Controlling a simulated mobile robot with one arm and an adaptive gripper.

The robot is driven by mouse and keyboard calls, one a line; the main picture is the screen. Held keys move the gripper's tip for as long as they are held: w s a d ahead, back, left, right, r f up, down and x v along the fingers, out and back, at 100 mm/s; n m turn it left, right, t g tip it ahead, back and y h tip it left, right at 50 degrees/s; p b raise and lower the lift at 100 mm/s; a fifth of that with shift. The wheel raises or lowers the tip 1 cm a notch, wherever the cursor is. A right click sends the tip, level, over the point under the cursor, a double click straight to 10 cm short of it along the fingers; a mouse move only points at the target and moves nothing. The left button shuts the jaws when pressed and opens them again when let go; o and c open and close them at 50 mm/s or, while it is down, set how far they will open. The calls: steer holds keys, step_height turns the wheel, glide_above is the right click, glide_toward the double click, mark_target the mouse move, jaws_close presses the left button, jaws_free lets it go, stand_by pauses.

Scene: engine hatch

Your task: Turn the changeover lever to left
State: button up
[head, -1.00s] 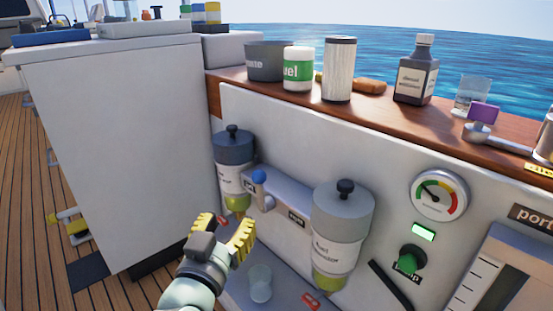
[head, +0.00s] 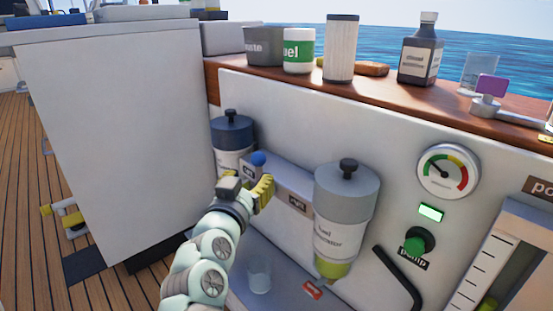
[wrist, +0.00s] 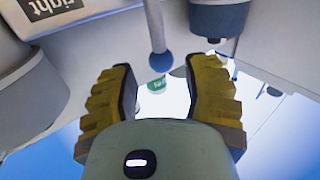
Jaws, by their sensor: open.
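The changeover lever has a blue ball knob (head: 258,158) at the left end of the grey block between two fuel canisters. In the wrist view, the lever shows as a grey rod ending in the blue ball (wrist: 161,62). My gripper (head: 264,189), with yellow ribbed fingers, is open in front of the block, just below the knob in the head view. In the wrist view the ball lies between the fingertips, with space on both sides; I cannot tell its exact depth. A "right" plate (wrist: 50,8) appears there, at upper left. My gripper hides part of the lever.
The left canister (head: 232,135) and right canister (head: 345,215) flank the block closely. A clear cup (head: 259,274) and a red tag (head: 313,289) are below. A black hose-like handle (head: 398,275) and green pump knob (head: 415,244) are to the right.

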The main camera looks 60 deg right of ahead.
mark_target(257, 168)
steer(key=b+x, duration=0.1)
steer(key=x, duration=0.4)
steer(key=shift+w+d+f+b, duration=0.1)
steer(key=shift+d+b, duration=0.05)
steer(key=shift+b, duration=0.25)
steer(key=shift+w+d, duration=0.2)
steer(key=shift+d, duration=0.35)
steer(key=shift+c, duration=0.2)
jaws_close()
